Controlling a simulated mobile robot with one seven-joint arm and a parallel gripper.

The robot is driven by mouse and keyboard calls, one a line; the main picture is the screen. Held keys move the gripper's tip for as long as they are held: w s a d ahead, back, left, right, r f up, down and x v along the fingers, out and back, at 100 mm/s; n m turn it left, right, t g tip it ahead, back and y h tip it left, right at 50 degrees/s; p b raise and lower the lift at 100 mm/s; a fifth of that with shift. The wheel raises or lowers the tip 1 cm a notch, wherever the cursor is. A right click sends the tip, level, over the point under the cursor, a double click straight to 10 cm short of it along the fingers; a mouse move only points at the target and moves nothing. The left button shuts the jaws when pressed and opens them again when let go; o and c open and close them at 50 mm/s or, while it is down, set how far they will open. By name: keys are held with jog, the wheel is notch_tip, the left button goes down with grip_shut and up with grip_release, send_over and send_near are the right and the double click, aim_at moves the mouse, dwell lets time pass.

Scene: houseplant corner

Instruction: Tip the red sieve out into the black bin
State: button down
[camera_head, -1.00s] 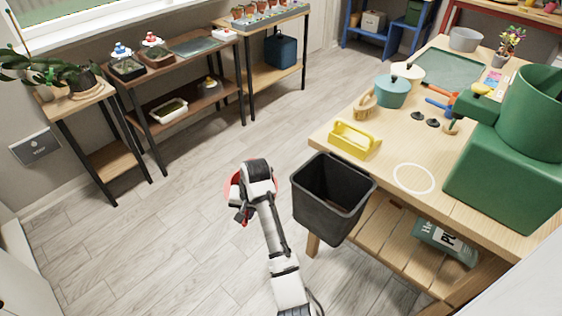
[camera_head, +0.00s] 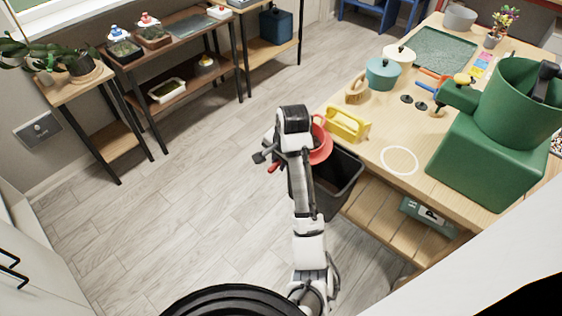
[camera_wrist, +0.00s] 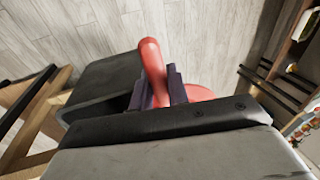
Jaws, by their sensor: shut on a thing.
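Part of the red bowl shows behind the right finger. The sieve's contents are hidden. The black bin (camera_head: 348,190) stands against the bench and shows left of the fingers in the wrist view (camera_wrist: 95,88).
The wooden bench (camera_head: 385,140) borders the bin on the right. A yellow caddy (camera_head: 346,126) sits at the bench edge, close to the sieve. A green machine (camera_head: 480,160) stands farther right. The floor (camera_head: 200,190) to the left is clear.

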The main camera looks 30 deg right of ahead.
jog(key=shift+a+r+t, duration=0.1)
jog(key=shift+t, duration=0.2)
jog(key=shift+s, duration=0.1)
jog(key=shift+w+r+t+y, duration=0.2)
jog(key=shift+r+t+y, duration=0.1)
jog(key=shift+s+f, duration=0.1)
jog(key=shift+s, duration=0.05)
